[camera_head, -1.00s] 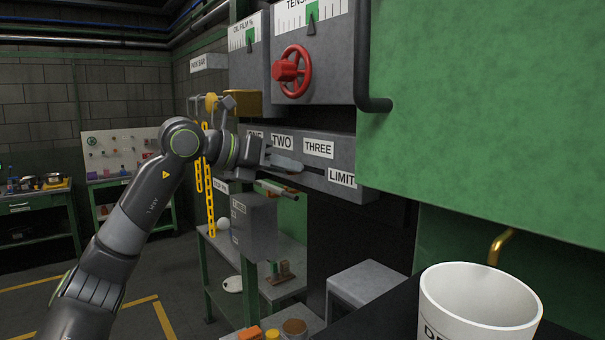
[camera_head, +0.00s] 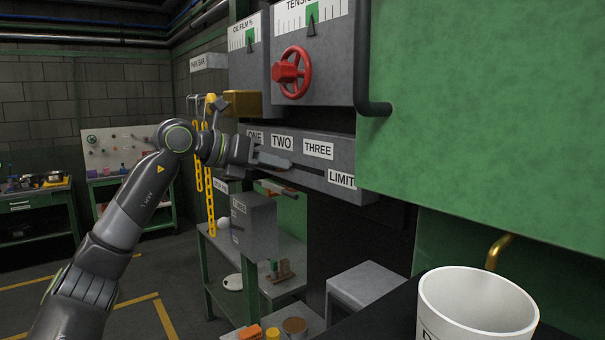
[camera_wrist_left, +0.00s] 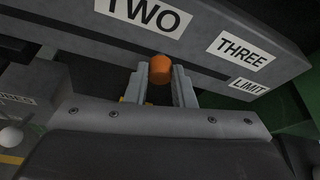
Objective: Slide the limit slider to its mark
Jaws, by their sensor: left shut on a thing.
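The limit slider shows as an orange knob (camera_wrist_left: 160,68) in the left wrist view, at the dark slot of a grey panel. My left gripper (camera_wrist_left: 160,88) is shut on the knob, one finger on each side. In the head view, my left gripper (camera_head: 274,162) is at the panel (camera_head: 318,178), below and between the labels ONE (camera_head: 255,137) and TWO (camera_head: 283,143). The labels THREE (camera_head: 318,150) and LIMIT (camera_head: 341,179) are farther right. The knob is hidden by the gripper in the head view. My right gripper is not in view.
A red handwheel (camera_head: 291,72) sits on a grey box above the panel. Yellow chain (camera_head: 209,190) hangs near my left wrist. A large green cabinet (camera_head: 480,120) fills the right, with a white mug (camera_head: 477,305) in front. A grey box (camera_head: 253,226) is below the gripper.

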